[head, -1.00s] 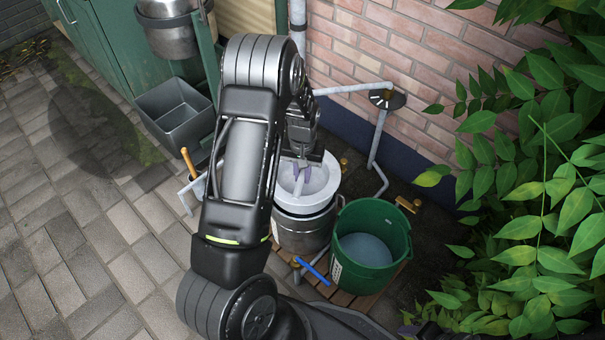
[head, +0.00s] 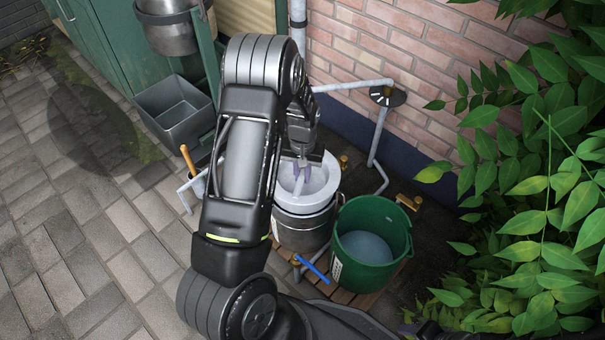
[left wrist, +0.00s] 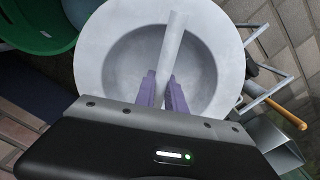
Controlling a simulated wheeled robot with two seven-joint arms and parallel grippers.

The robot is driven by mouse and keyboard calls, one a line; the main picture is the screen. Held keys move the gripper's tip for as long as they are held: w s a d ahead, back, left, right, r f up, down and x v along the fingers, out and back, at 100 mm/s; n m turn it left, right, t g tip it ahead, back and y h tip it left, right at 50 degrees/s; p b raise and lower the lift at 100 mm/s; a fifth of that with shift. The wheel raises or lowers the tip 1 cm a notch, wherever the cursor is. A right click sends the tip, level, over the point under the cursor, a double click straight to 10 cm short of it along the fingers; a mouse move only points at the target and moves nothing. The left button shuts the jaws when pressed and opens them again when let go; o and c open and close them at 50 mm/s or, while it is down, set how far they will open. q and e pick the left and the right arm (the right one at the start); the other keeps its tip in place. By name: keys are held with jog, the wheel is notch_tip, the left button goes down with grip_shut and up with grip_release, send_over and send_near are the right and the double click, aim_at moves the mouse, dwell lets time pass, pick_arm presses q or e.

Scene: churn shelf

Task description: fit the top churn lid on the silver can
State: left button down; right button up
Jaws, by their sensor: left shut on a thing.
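The churn lid (head: 322,180) is a pale grey dished disc with a bar handle across its hollow. It sits over the mouth of the silver can (head: 302,232), roughly level; whether it is fully seated I cannot tell. My left gripper (head: 301,170) reaches down into the hollow, its purple fingers shut on the lid's handle. In the left wrist view the fingers (left wrist: 161,92) close around the handle, and the lid (left wrist: 95,60) fills the upper middle. The lid hides the can there. My right gripper is not in view.
A green bucket (head: 345,250) stands close right of the can on a wooden slatted base. A blue-handled tap (head: 312,268) is in front. A brick wall and pipe (head: 378,140) are behind; leaves crowd the right. A grey bin (head: 176,112) stands at left.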

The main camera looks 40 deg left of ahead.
pick_arm(q)
jog(key=shift+f, duration=0.2)
jog(key=shift+f+b, duration=0.6)
jog(key=shift+f, duration=0.1)
jog(key=shift+f, duration=0.2)
dwell(0.3)
jog(key=shift+f+b, duration=0.7)
jog(key=shift+b, duration=0.05)
